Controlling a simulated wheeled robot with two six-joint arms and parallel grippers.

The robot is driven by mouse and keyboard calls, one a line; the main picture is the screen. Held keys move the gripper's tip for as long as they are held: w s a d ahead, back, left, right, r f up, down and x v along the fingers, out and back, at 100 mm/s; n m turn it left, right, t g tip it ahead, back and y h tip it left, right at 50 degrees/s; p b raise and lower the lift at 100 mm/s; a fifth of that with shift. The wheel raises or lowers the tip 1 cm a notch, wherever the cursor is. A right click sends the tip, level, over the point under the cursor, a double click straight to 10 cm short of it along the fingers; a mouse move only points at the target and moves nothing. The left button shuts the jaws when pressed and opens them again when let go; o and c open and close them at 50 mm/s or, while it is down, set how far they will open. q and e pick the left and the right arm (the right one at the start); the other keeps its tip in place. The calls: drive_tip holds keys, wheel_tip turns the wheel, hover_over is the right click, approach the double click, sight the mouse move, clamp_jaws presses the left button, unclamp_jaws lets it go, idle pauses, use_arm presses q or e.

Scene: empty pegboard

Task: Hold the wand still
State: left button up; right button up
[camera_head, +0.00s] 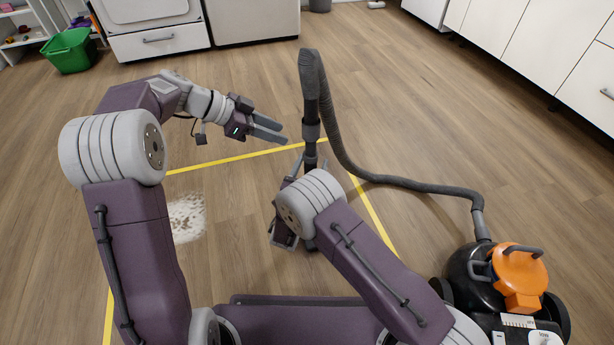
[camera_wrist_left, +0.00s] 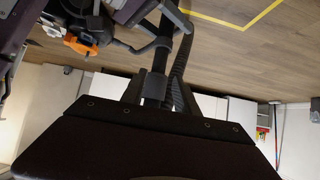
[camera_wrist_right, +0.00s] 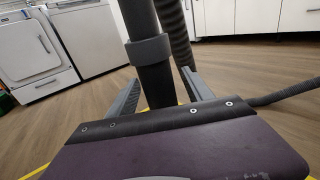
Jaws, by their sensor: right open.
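The wand (camera_head: 311,133) is a dark tube standing upright, with a grey corrugated hose bending down from its top. Its lower end is mostly hidden by my right arm. My left gripper (camera_head: 283,132) is open, its fingers pointing at the tube from the left, short of it in the head view. In the left wrist view the wand (camera_wrist_left: 157,75) lines up with the gap between the fingers. My right gripper (camera_wrist_right: 160,92) is open, with a finger on each side of the wand (camera_wrist_right: 150,58); whether they touch it I cannot tell.
The hose (camera_head: 400,180) runs right to the black and orange vacuum body (camera_head: 519,274). Yellow tape (camera_head: 235,159) frames a floor area with a pale speckled patch (camera_head: 187,218). A green bin (camera_head: 69,50), white appliances and cabinets stand at the room's edges. Floor beyond the wand is open.

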drive_tip(key=shift+x, duration=0.8)
clamp_jaws()
idle(1.7)
